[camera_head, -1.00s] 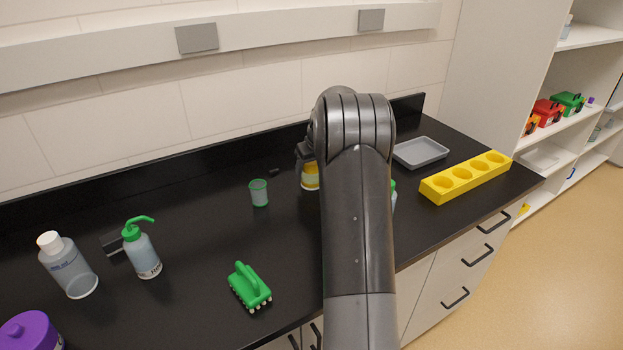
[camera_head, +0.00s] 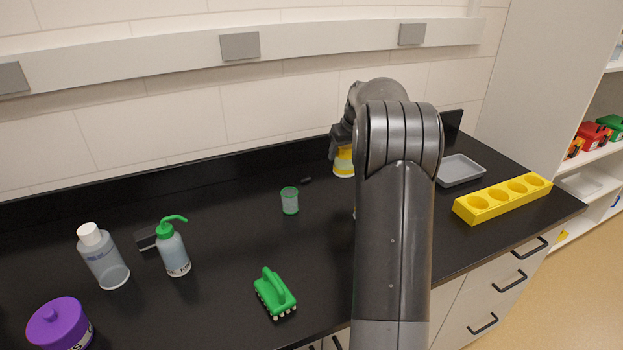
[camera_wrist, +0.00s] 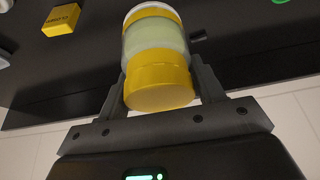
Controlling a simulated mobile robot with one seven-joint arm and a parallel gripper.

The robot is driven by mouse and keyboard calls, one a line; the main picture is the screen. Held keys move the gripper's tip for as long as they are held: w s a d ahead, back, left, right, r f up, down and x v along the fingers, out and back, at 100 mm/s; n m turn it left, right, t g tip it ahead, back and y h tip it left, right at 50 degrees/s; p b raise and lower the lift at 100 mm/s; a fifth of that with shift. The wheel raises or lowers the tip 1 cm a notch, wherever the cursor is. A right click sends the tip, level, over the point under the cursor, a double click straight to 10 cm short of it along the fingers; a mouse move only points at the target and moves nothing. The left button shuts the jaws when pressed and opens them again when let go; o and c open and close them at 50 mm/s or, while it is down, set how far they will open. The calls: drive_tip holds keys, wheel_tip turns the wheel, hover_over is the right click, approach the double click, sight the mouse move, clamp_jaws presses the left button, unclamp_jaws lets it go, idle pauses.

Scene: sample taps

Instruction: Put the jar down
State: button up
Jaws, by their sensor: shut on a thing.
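The jar (camera_head: 344,162) has yellow ends and a pale band. In the head view it shows just left of my arm, near the back of the black bench, partly hidden by my gripper (camera_head: 343,140). In the wrist view the jar (camera_wrist: 155,38) lies between the two fingers of my gripper (camera_wrist: 160,86), which is shut on it, with a yellow end facing the camera. I cannot tell whether the jar touches the bench.
A green-rimmed cup (camera_head: 290,201) stands left of the jar. A grey tray (camera_head: 461,171) and a yellow rack (camera_head: 503,197) lie right of my arm. A green brush (camera_head: 274,292), wash bottle (camera_head: 172,250), clear bottle (camera_head: 104,258) and purple-lidded jar (camera_head: 60,325) stand left.

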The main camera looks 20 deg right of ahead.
drive_tip(key=shift+r, duration=0.3)
drive_tip(key=shift+a, duration=0.35)
drive_tip(key=s+a+r+n+g+y, duration=0.1)
drive_tip(key=s+a+n+y, duration=0.1)
drive_tip(key=a+n, duration=0.8)
drive_tip(key=s+a+n+g+y, duration=0.2)
drive_tip(key=s+a+n, duration=0.1)
drive_tip(key=a, duration=1.4)
drive_tip(key=shift+n, duration=0.3)
drive_tip(key=shift+w+a+f, duration=0.75)
drive_tip(key=shift+a+f, duration=1.05)
drive_tip(key=shift+a, duration=0.05)
drive_tip(key=shift+w+a+f, duration=0.75)
drive_tip(key=shift+a+f, duration=1)
drive_tip(key=shift+a, duration=0.05)
drive_tip(key=shift+w+a+f, duration=0.75)
drive_tip(key=shift+a+f, duration=1.05)
drive_tip(key=shift+a, duration=0.05)
drive_tip(key=shift+f, duration=0.1)
drive_tip(key=o, duration=1.1)
